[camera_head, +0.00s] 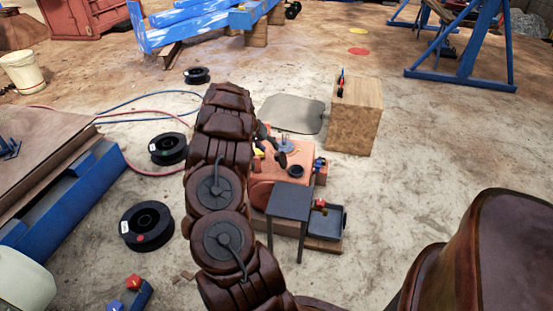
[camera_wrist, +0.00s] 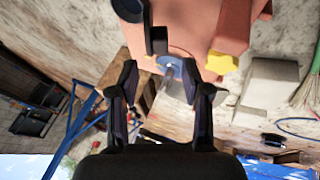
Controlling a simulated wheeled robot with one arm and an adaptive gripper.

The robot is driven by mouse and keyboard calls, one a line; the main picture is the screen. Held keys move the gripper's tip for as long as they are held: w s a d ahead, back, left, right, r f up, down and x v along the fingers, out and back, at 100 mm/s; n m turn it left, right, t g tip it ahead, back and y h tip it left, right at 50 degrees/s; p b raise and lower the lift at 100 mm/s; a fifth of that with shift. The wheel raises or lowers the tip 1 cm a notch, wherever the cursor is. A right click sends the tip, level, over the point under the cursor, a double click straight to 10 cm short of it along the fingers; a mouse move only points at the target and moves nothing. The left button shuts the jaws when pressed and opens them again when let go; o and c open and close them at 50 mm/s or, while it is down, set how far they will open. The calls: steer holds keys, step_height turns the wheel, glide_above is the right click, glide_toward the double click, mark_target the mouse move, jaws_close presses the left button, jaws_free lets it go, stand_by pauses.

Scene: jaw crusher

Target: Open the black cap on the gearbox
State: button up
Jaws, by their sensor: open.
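The orange gearbox (camera_head: 267,176) sits on a low wooden pallet, partly hidden by my arm and a small dark table. On its top is a round black part (camera_head: 296,171), and I cannot tell for sure that it is the cap. In the wrist view, the gearbox (camera_wrist: 200,22) fills the top of the picture. Black parts (camera_wrist: 158,40) stand out from it, near a blue ring with a grey shaft and a yellow star knob (camera_wrist: 221,62). My gripper (camera_wrist: 160,74) is open, its fingers apart beside the gearbox, with nothing held between them.
The small dark table (camera_head: 289,201) stands in front of the gearbox, with a black tray (camera_head: 329,222) at its right. A wooden block (camera_head: 354,120) with a red-and-black item stands behind right. Black spools (camera_head: 147,226) and hoses lie left. Floor on the right is largely clear.

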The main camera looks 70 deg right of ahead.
mark_target(275, 155)
steer(key=shift+b+x, duration=0.75)
steer(key=shift+x, duration=3)
steer(key=c, duration=0.8)
steer(key=shift+w, duration=0.1)
jaws_close()
steer(key=shift+w, duration=0.1)
